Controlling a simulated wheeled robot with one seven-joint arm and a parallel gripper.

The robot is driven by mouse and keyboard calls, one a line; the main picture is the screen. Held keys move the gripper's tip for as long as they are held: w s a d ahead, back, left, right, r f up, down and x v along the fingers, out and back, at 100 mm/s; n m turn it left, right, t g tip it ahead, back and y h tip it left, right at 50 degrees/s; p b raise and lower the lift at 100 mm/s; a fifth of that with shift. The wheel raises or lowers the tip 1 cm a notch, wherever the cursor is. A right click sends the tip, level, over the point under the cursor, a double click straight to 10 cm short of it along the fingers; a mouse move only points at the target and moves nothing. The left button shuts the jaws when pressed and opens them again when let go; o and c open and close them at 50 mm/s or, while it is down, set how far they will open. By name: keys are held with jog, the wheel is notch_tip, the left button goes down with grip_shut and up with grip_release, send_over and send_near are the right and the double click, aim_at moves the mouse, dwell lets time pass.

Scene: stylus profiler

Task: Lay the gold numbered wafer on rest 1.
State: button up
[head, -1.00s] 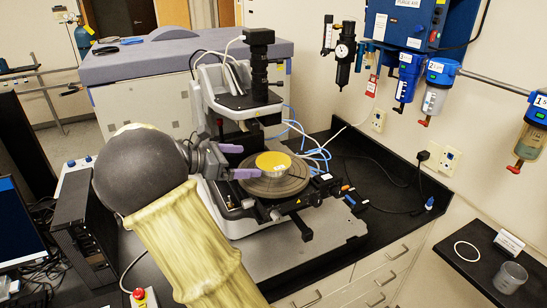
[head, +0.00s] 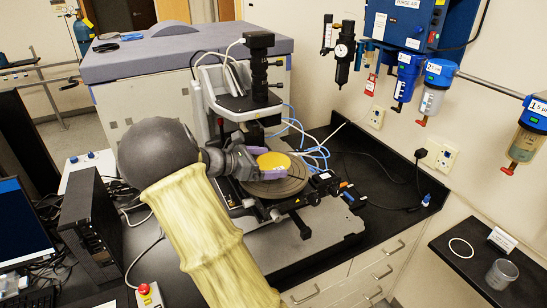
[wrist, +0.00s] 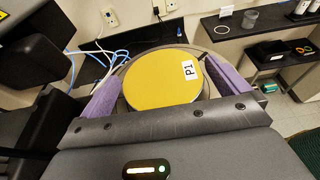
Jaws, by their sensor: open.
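The gold wafer (head: 274,161) is a round flat disc lying on the round grey stage (head: 290,186) of the profiler. In the wrist view the gold wafer (wrist: 160,78) carries a white label that looks like "P1". My gripper (head: 264,180) is at the stage, and in the wrist view its two purple fingers (wrist: 165,64) stand apart on either side of the wafer. I cannot tell whether either finger touches it. No rest marked 1 can be made out for certain; a white ring (head: 461,248) lies on the dark shelf at right, beside a small sign.
The profiler's black column (head: 261,75) rises just behind the stage. A clear cup (head: 501,274) and the sign card (head: 502,240) stand on the shelf (head: 470,270). Blue filters hang on the wall. The black bench right of the profiler is mostly clear, with a cable.

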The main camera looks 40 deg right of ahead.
jog(key=shift+d, duration=0.2)
jog(key=shift+a+f, duration=0.1)
jog(key=shift+c, duration=0.2)
jog(key=c, duration=0.7)
notch_tip(320, 180, up, 28)
jog(key=b, duration=0.4)
